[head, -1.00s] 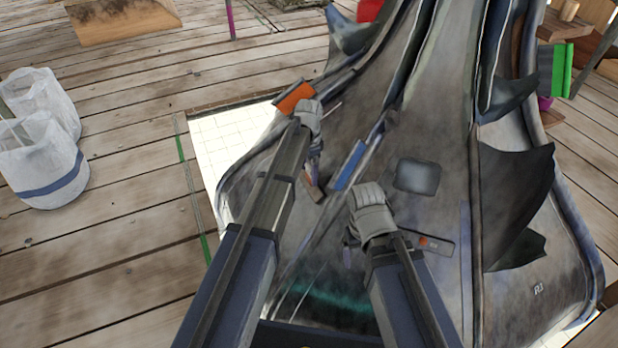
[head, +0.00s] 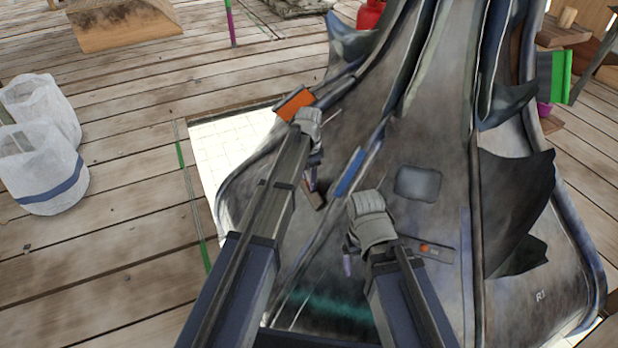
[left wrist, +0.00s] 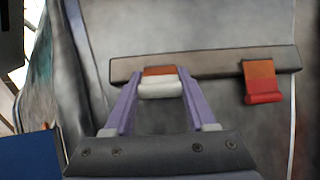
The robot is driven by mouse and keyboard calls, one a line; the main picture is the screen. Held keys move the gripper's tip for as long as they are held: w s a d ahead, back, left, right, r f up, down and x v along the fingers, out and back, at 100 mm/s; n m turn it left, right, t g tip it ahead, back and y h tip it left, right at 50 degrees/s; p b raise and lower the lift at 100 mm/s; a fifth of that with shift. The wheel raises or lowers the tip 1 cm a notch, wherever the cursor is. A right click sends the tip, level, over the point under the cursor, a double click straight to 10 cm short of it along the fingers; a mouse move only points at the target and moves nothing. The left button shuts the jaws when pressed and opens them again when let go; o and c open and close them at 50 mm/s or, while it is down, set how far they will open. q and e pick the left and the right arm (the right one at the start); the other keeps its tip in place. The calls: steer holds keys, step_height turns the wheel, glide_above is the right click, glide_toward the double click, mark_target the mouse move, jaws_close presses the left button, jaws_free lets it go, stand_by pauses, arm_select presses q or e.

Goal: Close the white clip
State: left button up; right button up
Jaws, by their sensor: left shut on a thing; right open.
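The white clip (left wrist: 160,89) sits on a brown bar (left wrist: 215,63) in the left wrist view, with an orange part above its white part. A second clip, orange above and red below (left wrist: 263,90), is on the same bar to the right. My left gripper (left wrist: 161,80) has its purple fingers on either side of the white clip and is shut on it. In the head view my left gripper (head: 312,182) is low at the metal surface, and its hand hides most of the clip. My right gripper (head: 347,262) is open and empty over the surface to the right.
The large dark metal spire piece (head: 415,130) fills the middle and right. A bar with an orange part (head: 425,248) lies beside my right gripper. An orange block (head: 295,103) and a blue strip (head: 350,172) are near my left arm. White bags (head: 45,165) stand left.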

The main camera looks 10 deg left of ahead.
arm_select(q)
steer(key=shift+c, duration=0.6)
steer(key=shift+w+d+f+y, duration=0.1)
steer(key=shift+w+d+y, duration=0.2)
steer(key=shift+w, duration=0.05)
steer(key=shift+w+d+g+y+b, duration=0.15)
steer(key=shift+g+y+b, duration=0.15)
steer(key=shift+g+y, duration=0.5)
steer(key=shift+y, duration=0.1)
jaws_close()
jaws_free()
steer(key=o, duration=1.4)
steer(key=shift+c, duration=0.2)
